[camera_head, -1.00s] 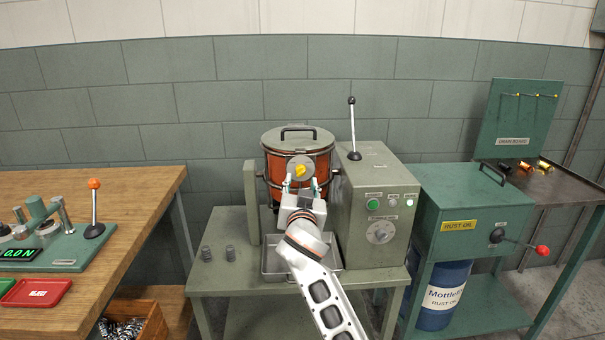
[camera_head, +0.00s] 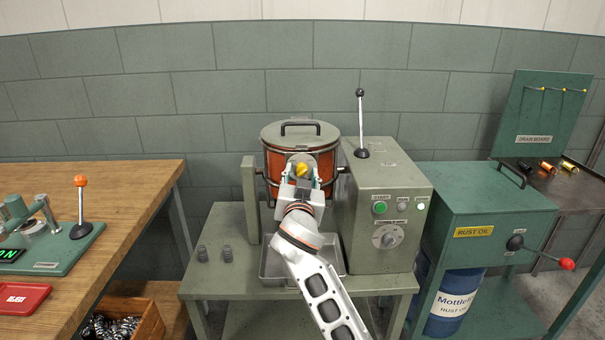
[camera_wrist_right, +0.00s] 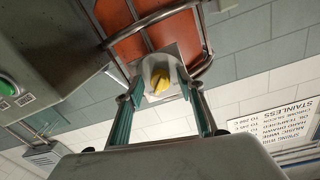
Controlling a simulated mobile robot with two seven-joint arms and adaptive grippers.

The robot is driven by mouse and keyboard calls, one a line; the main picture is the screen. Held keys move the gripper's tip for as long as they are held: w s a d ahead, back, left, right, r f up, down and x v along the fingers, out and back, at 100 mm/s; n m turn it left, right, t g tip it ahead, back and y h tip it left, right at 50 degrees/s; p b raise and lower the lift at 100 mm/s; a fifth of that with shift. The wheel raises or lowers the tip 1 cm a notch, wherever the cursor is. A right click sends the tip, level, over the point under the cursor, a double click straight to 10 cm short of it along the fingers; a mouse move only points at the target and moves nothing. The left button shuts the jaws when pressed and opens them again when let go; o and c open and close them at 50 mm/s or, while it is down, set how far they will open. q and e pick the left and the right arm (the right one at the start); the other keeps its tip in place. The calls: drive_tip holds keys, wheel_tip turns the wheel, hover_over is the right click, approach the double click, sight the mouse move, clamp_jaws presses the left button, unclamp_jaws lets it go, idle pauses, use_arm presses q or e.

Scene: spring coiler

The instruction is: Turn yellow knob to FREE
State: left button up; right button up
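The yellow knob (camera_head: 302,169) sits on a round grey plate on the front of the orange drum (camera_head: 325,165). In the right wrist view the yellow knob (camera_wrist_right: 161,82) shows between and beyond the fingertips. My right gripper (camera_head: 301,180) is in front of the drum, its fingers apart on either side of the knob. In the right wrist view the open gripper (camera_wrist_right: 160,95) has its teal fingers spread, with no clear contact on the knob. Any label by the knob is too small to read. My left gripper is not in view.
The drum has a lid with a black handle (camera_head: 300,125). A grey control box (camera_head: 385,215) with a black-knobbed lever (camera_head: 361,120) stands right of it. A metal tray (camera_head: 272,268) lies below. A wooden table (camera_head: 130,200) is at left, a rust oil unit (camera_head: 490,215) at right.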

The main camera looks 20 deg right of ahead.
clamp_jaws()
